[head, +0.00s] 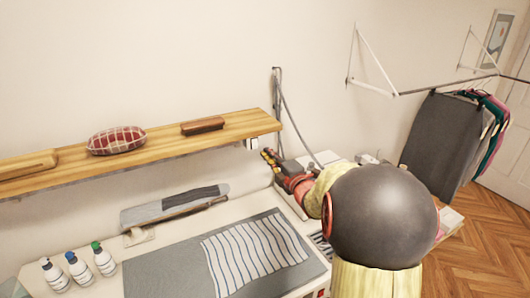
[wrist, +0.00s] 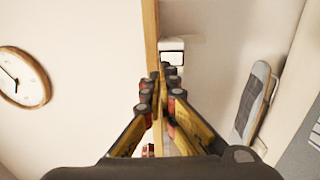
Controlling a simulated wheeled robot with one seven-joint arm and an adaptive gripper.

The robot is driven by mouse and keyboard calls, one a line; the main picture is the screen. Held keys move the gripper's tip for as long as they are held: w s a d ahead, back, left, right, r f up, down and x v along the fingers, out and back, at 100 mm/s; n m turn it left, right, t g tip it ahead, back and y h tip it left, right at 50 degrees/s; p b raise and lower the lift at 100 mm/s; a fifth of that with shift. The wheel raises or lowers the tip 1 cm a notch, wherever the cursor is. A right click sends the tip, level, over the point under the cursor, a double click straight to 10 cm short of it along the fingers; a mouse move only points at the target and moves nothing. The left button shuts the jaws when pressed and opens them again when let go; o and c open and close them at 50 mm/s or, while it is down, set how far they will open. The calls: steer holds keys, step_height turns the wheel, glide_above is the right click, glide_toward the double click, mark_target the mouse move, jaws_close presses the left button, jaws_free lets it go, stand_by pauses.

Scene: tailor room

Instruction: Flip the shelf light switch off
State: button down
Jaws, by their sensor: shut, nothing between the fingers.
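The shelf light switch (head: 252,143) is a small white box on the wall just under the right end of the wooden shelf (head: 160,142). In the wrist view the switch (wrist: 172,50) shows as a white block with a dark-edged face, right beside the shelf edge (wrist: 151,30). My gripper (head: 267,154) is just to the right of and below the switch in the head view. In the wrist view my gripper (wrist: 163,74) has its fingers together and empty, with the tips pointing at the switch. I cannot tell whether they touch it, nor which way the rocker is set.
A plaid pincushion (head: 116,140) and a wooden brush (head: 202,126) lie on the shelf. Below it are a sleeve board (head: 175,203), a grey mat with striped cloth (head: 255,252) and bottles (head: 80,268). A cable (head: 296,125) hangs right of the shelf.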

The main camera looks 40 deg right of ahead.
steer(key=v, duration=0.5)
steer(key=shift+s+r, duration=0.1)
steer(key=shift+r, duration=0.3)
